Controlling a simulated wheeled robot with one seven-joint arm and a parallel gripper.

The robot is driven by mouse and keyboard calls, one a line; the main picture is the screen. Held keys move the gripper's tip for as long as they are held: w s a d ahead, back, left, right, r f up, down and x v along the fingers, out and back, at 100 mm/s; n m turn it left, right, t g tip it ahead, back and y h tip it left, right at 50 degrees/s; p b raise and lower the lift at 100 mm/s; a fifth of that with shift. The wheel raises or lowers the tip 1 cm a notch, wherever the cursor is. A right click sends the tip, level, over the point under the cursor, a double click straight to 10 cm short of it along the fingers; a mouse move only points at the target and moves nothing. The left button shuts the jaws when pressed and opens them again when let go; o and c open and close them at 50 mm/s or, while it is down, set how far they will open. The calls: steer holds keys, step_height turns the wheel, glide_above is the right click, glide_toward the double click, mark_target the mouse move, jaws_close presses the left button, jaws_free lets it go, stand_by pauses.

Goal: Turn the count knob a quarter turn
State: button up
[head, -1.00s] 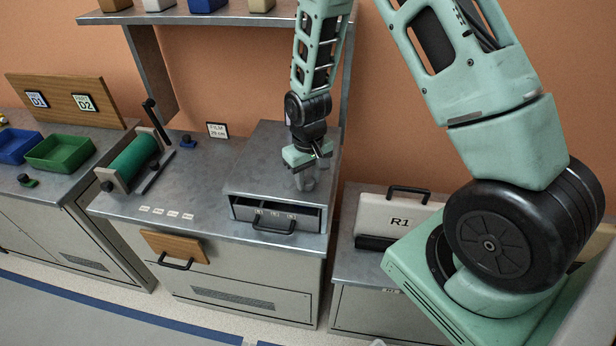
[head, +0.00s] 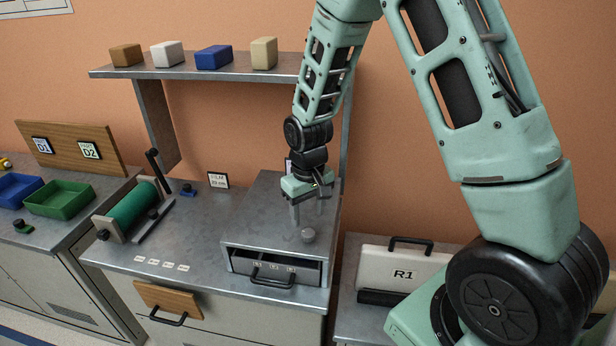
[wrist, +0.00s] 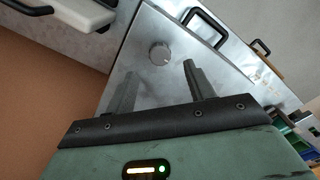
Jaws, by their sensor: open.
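The count knob (head: 308,235) is a small round grey knob on top of the metal box (head: 256,221), near its front right. In the wrist view the knob (wrist: 160,54) stands clear beyond the fingertips, and its pointer is too small to read. My gripper (head: 309,214) is above and slightly behind the knob in the head view. Its two fingers are spread and empty in the wrist view (wrist: 158,76), apart from the knob.
A drawer with a black handle (head: 271,281) is in the box front. A green roller (head: 132,207) with a crank is at left on the bench. A white R1 case (head: 404,271) stands at right. A shelf (head: 205,74) with several blocks hangs above.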

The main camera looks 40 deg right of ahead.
mark_target(308, 232)
step_height(308, 232, up, 12)
steer(key=b, duration=0.1)
steer(key=shift+f, duration=0.25)
stand_by(0.4)
steer(key=s+a+n+b, duration=0.1)
steer(key=s+a+n, duration=0.3)
steer(key=s+a, duration=0.8)
steer(key=s+a+n, duration=0.3)
steer(key=s+a, duration=0.4)
steer(key=s, duration=0.4)
steer(key=shift+n+y, duration=0.3)
steer(key=shift+n, duration=0.1)
